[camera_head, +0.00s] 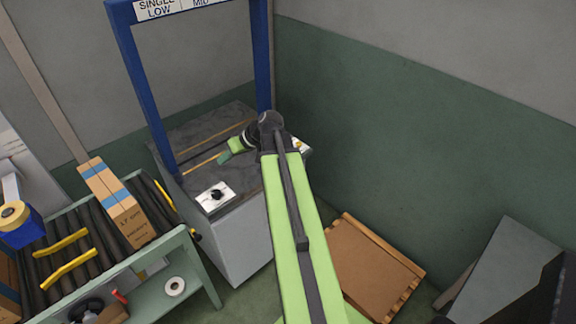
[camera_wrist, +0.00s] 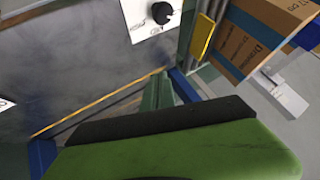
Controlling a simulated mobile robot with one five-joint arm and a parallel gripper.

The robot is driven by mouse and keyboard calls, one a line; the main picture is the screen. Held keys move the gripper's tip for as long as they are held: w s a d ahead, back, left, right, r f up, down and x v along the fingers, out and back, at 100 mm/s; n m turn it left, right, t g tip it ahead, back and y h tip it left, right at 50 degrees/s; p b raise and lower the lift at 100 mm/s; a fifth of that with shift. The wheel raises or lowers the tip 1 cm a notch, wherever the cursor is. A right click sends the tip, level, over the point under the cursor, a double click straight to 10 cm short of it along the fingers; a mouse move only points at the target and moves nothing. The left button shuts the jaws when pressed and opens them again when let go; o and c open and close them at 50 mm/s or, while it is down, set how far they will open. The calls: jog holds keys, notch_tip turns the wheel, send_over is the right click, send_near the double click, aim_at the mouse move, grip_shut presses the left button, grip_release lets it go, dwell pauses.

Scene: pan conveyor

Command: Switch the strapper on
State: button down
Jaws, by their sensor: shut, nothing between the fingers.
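The strapper is a grey cabinet (camera_head: 240,240) with a dark worktop (camera_head: 190,135) and a blue arch (camera_head: 150,95) over it. A white plate (camera_head: 210,203) with a black knob (camera_head: 216,194) sits on its near left corner. The knob (camera_wrist: 162,13) also shows at the top of the wrist view. A second white plate (camera_head: 302,147) on the right side is partly hidden by my arm. My gripper (camera_head: 224,158) is shut and empty over the worktop, inside the arch and apart from the knob. Its fingers (camera_wrist: 158,92) show in the wrist view.
A roller conveyor (camera_head: 60,268) joins the strapper from the left and carries a cardboard box (camera_head: 116,203) with blue tape. A tape dispenser (camera_head: 18,222) stands at the far left. A wooden pallet with brown board (camera_head: 370,263) lies on the floor at right. Walls close off the back.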

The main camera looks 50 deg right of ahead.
jog(key=s+d+f+t+b, duration=0.1)
jog(key=d+b, duration=0.1)
jog(key=d, duration=0.3)
jog(key=s+d+f+t+h+b, duration=0.1)
jog(key=d+f+t+b, duration=0.1)
jog(key=d, duration=0.4)
jog(key=s+d+f+m+t+h+b, duration=0.1)
jog(key=s+d+f+b, duration=0.1)
jog(key=d, duration=0.4)
jog(key=shift+d+t+b, duration=0.25)
jog(key=shift+t+b, duration=0.05)
jog(key=shift+b, duration=0.15)
jog(key=s+d+r+t+h+b, duration=0.1)
jog(key=s+d+b, duration=0.1)
jog(key=d, duration=0.4)
jog(key=s+d+m+t+h+b, duration=0.1)
jog(key=s+d+t+h, duration=0.1)
jog(key=s+d, duration=0.3)
jog(key=shift+s+d+r+b, duration=0.15)
jog(key=shift+d+r+b, duration=0.25)
jog(key=shift+d, duration=0.45)
jog(key=b+x, duration=0.2)
jog(key=x, duration=0.8)
jog(key=shift+f+b, duration=0.15)
jog(key=shift+b, duration=0.15)
jog(key=f+b, duration=0.3)
jog(key=shift+a, duration=0.3)
jog(key=shift+a+f+b, duration=0.15)
jog(key=shift+f+b, duration=0.2)
jog(key=shift+f, duration=0.05)
